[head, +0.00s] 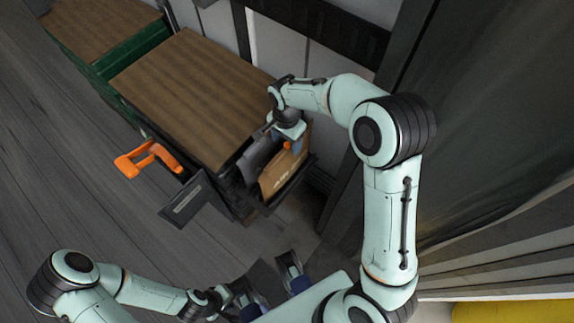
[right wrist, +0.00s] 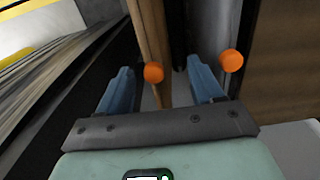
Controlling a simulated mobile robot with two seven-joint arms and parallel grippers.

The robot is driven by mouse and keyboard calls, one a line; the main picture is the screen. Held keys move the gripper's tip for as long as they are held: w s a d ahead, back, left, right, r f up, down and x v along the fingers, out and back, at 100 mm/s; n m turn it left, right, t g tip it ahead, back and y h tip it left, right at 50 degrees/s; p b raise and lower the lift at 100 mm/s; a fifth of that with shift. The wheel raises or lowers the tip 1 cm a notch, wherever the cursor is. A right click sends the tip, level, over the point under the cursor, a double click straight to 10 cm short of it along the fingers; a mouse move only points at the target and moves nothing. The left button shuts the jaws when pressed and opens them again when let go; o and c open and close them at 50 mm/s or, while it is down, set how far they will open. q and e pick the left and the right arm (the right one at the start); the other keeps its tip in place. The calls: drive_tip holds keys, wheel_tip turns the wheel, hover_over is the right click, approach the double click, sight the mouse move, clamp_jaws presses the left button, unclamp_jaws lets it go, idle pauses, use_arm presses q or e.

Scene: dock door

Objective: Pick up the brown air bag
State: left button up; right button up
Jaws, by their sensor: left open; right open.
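The brown air bag (head: 281,176) stands upright in a dark rack (head: 302,180) at the end of the wooden-topped crate, beside a grey bag (head: 258,156). An orange knob sits at its top. My right gripper (head: 292,141) is over the top of the bags, open. In the right wrist view, the brown bag (right wrist: 150,35) shows edge-on and extends down between the two blue fingers, with the grey bag (right wrist: 193,25) beside it. I cannot tell whether the fingers touch the bag. My left gripper (head: 250,300) is low in the head view, open, away from the bags.
A wooden-topped crate (head: 195,90) with green sides stands left of the rack, with another crate (head: 100,25) beyond. An orange handle (head: 140,160) and a dark plate (head: 183,202) stick out near it. A dark wall (head: 490,110) rises at right.

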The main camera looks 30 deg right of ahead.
sight(287, 165)
drive_tip(key=f, duration=0.4)
drive_tip(key=shift+s+a+f+b, duration=0.1)
drive_tip(key=shift+s+f+b, duration=0.25)
drive_tip(key=shift+s+f, duration=0.05)
drive_tip(key=shift+w+f, duration=0.1)
drive_tip(key=shift+f, duration=0.45)
clamp_jaws()
